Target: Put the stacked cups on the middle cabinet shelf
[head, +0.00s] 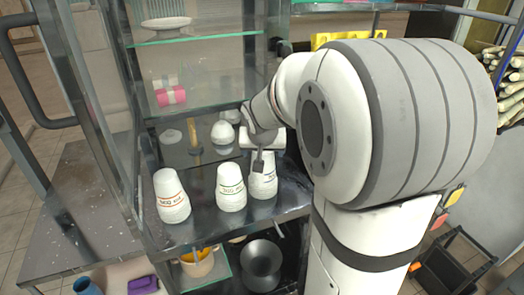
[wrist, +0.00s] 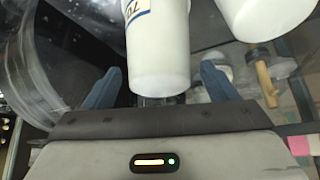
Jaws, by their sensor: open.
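Three white cup stacks stand upside down in a row on the metal counter: a left stack with red print (head: 171,195), a middle stack with green print (head: 231,187) and a right stack with blue print (head: 264,184). My gripper (head: 258,160) is open at the right stack, partly covering it. In the wrist view, its blue fingers (wrist: 158,84) lie on either side of the blue-print stack (wrist: 160,55); contact cannot be told. Another white stack (wrist: 265,15) shows at the upper right. The glass cabinet shelf (head: 205,85) is above and behind the stacks.
A pink roll (head: 170,96) stands in the cabinet, and a white dish (head: 166,23) is on the upper glass shelf. A wooden pestle (head: 194,137) and a white-topped jar (head: 222,134) stand behind the stacks. The open cabinet door frame (head: 82,90) is at left.

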